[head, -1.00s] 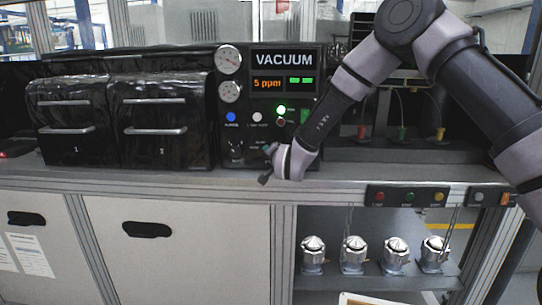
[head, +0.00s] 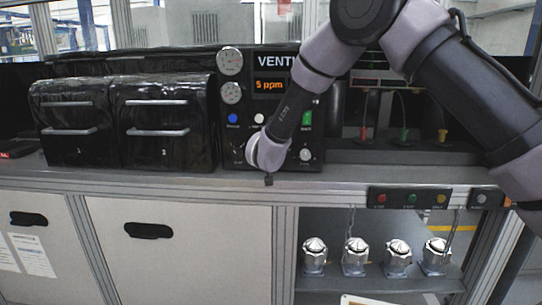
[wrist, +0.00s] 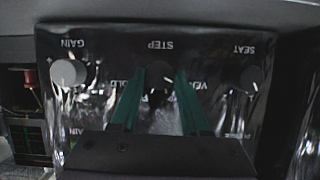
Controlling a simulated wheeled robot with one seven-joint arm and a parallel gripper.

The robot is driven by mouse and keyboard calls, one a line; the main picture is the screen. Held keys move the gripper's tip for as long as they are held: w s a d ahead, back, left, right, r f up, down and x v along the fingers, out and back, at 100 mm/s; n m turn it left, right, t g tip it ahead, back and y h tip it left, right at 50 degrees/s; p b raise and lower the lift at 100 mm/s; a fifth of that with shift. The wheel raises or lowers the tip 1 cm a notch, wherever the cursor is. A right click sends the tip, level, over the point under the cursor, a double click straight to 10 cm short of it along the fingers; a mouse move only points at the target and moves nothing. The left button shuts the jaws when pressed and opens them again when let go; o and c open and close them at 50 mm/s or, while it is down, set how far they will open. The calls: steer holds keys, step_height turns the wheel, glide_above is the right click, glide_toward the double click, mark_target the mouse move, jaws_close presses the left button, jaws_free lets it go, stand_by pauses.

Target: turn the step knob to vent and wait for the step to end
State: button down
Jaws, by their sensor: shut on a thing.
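The step knob (wrist: 158,84) is a dark knob under the label STEP, upside down in the wrist view. My gripper (wrist: 160,76) has its two green fingers on either side of the knob and is shut on it. In the head view my wrist hides the knob and the fingertips. The black control panel (head: 284,160) has a display (head: 270,86) reading 5 ppm. The heading above it (head: 272,61) begins VENT; my arm covers the rest. The setting the knob points to cannot be made out.
The gain knob (wrist: 65,73) and seat knob (wrist: 252,78) flank the step knob. Two black chambers (head: 165,120) stand left of the panel. A button strip (head: 410,198) is on the bench edge; several silver housings (head: 354,257) sit on the shelf below.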

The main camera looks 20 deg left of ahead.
steer(key=shift+n+h, duration=0.3)
stand_by(0.4)
steer(key=shift+c, duration=2)
jaws_free()
steer(key=v, duration=1)
steer(key=shift+s+r, duration=0.15)
steer(key=shift+s, duration=0.2)
